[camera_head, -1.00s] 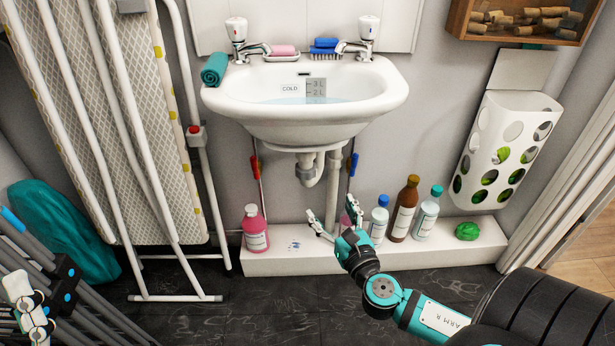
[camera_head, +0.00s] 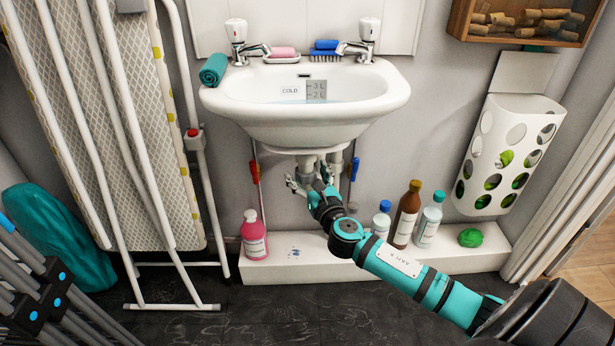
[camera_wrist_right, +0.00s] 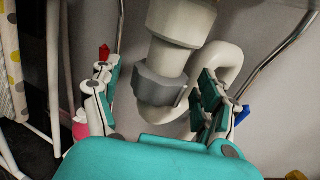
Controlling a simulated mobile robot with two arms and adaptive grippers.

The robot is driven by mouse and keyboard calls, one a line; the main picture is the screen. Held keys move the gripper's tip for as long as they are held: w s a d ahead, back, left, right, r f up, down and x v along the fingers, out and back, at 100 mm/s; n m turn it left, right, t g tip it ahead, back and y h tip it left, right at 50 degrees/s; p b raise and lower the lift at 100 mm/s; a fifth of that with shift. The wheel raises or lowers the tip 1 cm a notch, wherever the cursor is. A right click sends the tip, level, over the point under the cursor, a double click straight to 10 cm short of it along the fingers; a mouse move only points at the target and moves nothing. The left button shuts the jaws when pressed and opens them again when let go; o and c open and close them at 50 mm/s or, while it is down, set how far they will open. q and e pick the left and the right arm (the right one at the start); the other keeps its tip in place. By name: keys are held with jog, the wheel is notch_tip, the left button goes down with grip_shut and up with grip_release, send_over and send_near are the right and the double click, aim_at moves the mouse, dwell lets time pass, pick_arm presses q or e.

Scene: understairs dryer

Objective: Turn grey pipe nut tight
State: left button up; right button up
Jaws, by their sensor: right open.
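The grey pipe nut (camera_wrist_right: 160,88) sits on the white trap pipe under the sink, in the middle of the right wrist view. My right gripper (camera_wrist_right: 155,100) is open, with one finger on each side of the nut and visible space between the fingers and the nut. In the head view my right gripper (camera_head: 311,184) is under the basin at the trap, and its hand and fingers largely hide the nut there. My left gripper does not show clearly in the head view.
The white sink (camera_head: 305,130) hangs directly above. A pink bottle (camera_head: 254,240), a brown bottle (camera_head: 405,213) and other bottles stand on the white ledge (camera_head: 310,268) below. Red-handled (camera_head: 254,172) and blue-handled (camera_head: 354,169) rods flank the pipe. An ironing board (camera_head: 150,130) leans at the left.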

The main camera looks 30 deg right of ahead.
jog(key=shift+c, duration=0.3)
jog(key=c, duration=1.1)
